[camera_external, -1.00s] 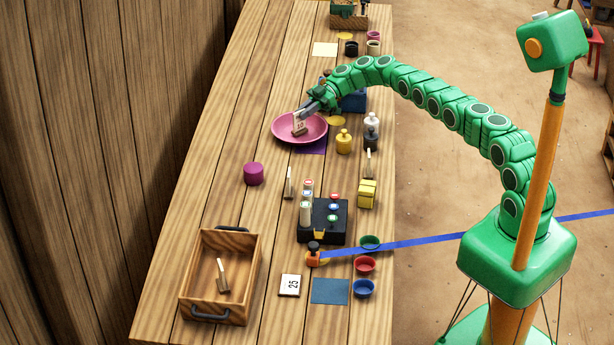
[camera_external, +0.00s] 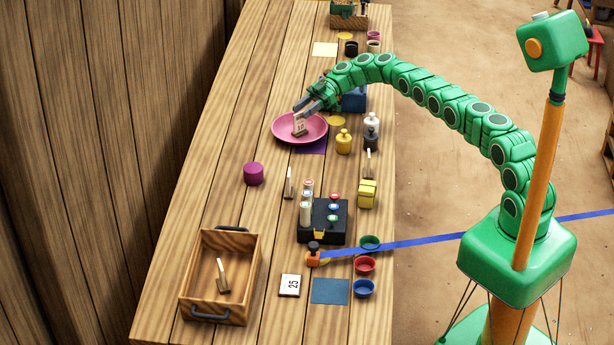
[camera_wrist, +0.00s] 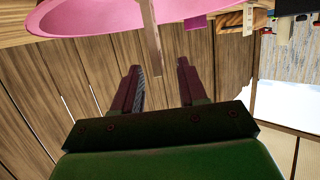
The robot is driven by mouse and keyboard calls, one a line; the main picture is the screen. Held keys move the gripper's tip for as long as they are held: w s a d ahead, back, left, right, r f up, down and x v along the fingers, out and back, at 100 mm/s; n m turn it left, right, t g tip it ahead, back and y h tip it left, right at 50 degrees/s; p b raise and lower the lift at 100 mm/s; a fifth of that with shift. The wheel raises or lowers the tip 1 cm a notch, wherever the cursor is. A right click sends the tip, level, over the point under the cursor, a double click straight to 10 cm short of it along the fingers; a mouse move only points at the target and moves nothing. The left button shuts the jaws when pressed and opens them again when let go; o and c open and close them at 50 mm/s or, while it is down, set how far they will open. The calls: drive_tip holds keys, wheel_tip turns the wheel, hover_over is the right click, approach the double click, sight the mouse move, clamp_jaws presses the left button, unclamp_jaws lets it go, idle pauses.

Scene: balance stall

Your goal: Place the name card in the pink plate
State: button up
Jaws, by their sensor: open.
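The pink plate (camera_external: 284,130) lies on the wooden table, and a small pale name card (camera_external: 300,125) with dark marks stands in it. My gripper (camera_external: 305,106) is just above the plate, beside the upper part of the card. In the wrist view the gripper (camera_wrist: 158,85) has its two fingers spread apart. The card (camera_wrist: 151,45) shows there edge-on as a thin strip, just beyond the fingertips, with the pink plate (camera_wrist: 75,18) behind it. I cannot tell in the external view whether a finger touches the card.
A purple mat (camera_external: 312,149) lies partly under the plate. Yellow (camera_external: 343,142), white and dark weights stand to its right. A magenta cylinder (camera_external: 253,174) stands nearer. A wooden tray (camera_external: 190,285) holds another card (camera_external: 222,275). A black block with bottles and buttons stands mid-table. The table's left side is mostly clear.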

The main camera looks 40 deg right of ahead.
wheel_tip(320, 180, up, 6)
drive_tip(key=shift+f, duration=0.1)
idle(0.4)
drive_tip(key=s+d+r+m+h, duration=0.1)
drive_tip(key=s+r+m+h, duration=0.3)
drive_tip(key=s, duration=0.5)
drive_tip(key=s+d+r+m+g+h, duration=0.15)
drive_tip(key=s+r+m, duration=0.25)
drive_tip(key=s+r, duration=0.45)
drive_tip(key=s+d+r+m+t+h, duration=0.1)
drive_tip(key=s+r+m+h, duration=0.2)
drive_tip(key=s, duration=0.8)
drive_tip(key=s+d+m+h, duration=0.2)
drive_tip(key=s+d, duration=0.1)
drive_tip(key=s, duration=1)
drive_tip(key=s+d+f+m+g+h, duration=0.1)
drive_tip(key=s+d, duration=0.3)
drive_tip(key=s, duration=0.9)
drive_tip(key=s+d+m+h, duration=0.3)
drive_tip(key=s+d+m, duration=0.1)
drive_tip(key=s, duration=1)
drive_tip(key=shift+f, duration=0.4)
